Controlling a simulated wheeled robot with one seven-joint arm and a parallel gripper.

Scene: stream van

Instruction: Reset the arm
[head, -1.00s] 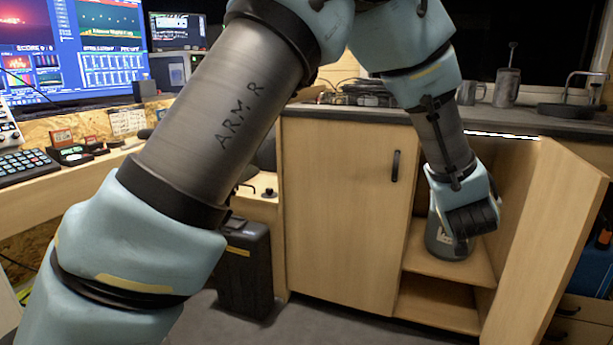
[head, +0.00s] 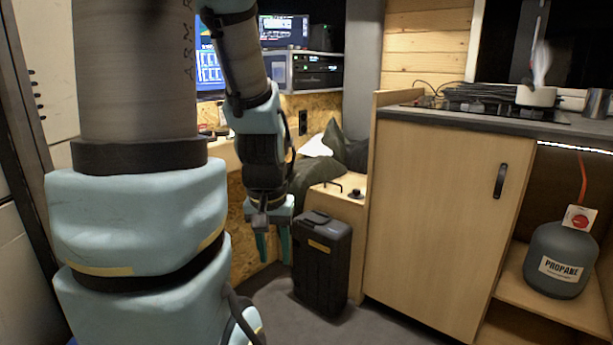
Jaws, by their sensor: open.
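My arm runs down the left of the head view, its lower links close to the camera. My gripper (head: 273,250) hangs pointing down near the middle left, to the left of a black case. Its teal fingers are apart, and nothing shows between them. A grey propane bottle (head: 556,272) stands upright on the shelf of the open cupboard at the right, well apart from my gripper. A hose rises from its top, and a white tag with a red mark hangs there.
The black case (head: 322,265) stands on the floor close beside my gripper. A closed cupboard door (head: 440,215) is right of it, under a dark worktop (head: 480,120) with a stove. A wooden bench (head: 340,195) with dark bags is behind. Some floor (head: 375,325) is clear in front.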

